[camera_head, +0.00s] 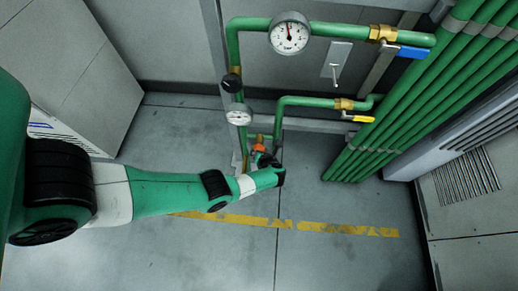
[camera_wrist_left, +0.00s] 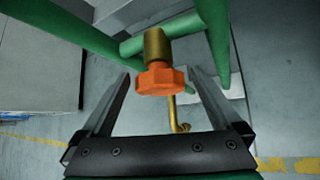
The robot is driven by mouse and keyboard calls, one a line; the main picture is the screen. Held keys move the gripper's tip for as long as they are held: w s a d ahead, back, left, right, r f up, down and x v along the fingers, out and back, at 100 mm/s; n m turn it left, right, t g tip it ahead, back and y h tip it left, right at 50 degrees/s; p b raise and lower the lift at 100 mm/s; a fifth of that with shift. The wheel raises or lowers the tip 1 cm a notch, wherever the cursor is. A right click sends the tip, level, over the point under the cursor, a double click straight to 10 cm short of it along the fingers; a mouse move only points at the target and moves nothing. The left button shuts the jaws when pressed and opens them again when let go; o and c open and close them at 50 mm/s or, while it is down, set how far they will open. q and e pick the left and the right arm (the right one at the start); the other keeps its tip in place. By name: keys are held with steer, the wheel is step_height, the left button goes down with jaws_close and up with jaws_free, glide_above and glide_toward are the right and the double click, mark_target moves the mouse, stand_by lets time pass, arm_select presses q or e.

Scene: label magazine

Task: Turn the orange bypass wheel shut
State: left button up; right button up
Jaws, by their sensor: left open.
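The orange bypass wheel (camera_head: 258,147) is small in the head view, low on the green pipework, and the end of my left arm partly covers the area around it. In the left wrist view the orange wheel (camera_wrist_left: 161,79) sits on the end of a brass valve body (camera_wrist_left: 157,46). My left gripper (camera_head: 266,158) is right by the wheel. In the left wrist view its two dark fingers (camera_wrist_left: 160,72) are spread, one on each side of the wheel, with visible gaps. I see no clear contact. My right gripper is not in view.
Green pipes run close around the wheel. A lower gauge (camera_head: 238,114) and an upper gauge (camera_head: 289,34) sit above it. A blue lever (camera_head: 413,52), a yellow lever (camera_head: 361,119) and a metal switch plate (camera_head: 336,59) are on the right. The floor in front is clear.

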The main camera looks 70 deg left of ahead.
arm_select(q)
steer(key=shift+d+r+p, duration=0.25)
steer(key=shift+r+p, duration=0.05)
steer(key=shift+r, duration=0.1)
steer(key=p+v, duration=0.6)
steer(key=v, duration=0.4)
steer(key=shift+d, duration=0.35)
steer(key=shift+r, duration=0.1)
